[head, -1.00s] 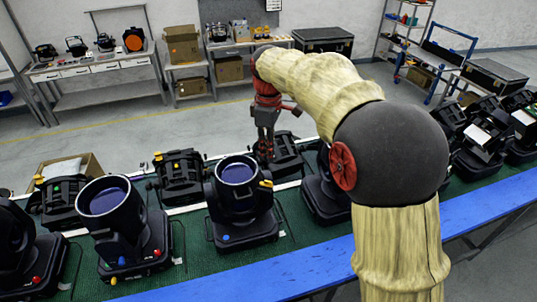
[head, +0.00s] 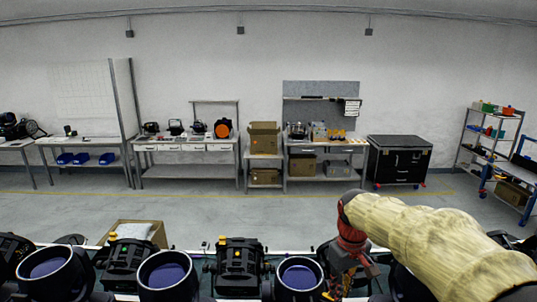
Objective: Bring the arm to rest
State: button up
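My arm, in a pale yellow fabric cover, reaches in from the lower right of the head view. Its red and black wrist bends downward near the row of stage lights. My gripper (head: 343,290) is at the bottom edge, partly cut off and dark against the lights, so I cannot tell whether its fingers are open or shut. A black par can with a bluish lens (head: 299,275) is just left of it. Another par can (head: 168,273) and a third one (head: 50,268) stand further left.
Open grey floor (head: 220,210) lies between the row and the wall benches (head: 190,146). A black case (head: 399,160) and a shelf rack (head: 490,135) are at the right.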

jog(key=s+f+m+t+b, duration=0.2)
jog(key=s+f+b, duration=0.6)
jog(key=s+b, duration=0.2)
jog(key=s+f+m+t+b, duration=0.2)
jog(key=s+f+b, duration=0.6)
jog(key=s, duration=0.6)
jog(key=shift+s+a+m+t+b, duration=0.25)
jog(key=shift+t+b, duration=0.25)
jog(key=shift+b, duration=0.75)
jog(key=shift+f, duration=0.1)
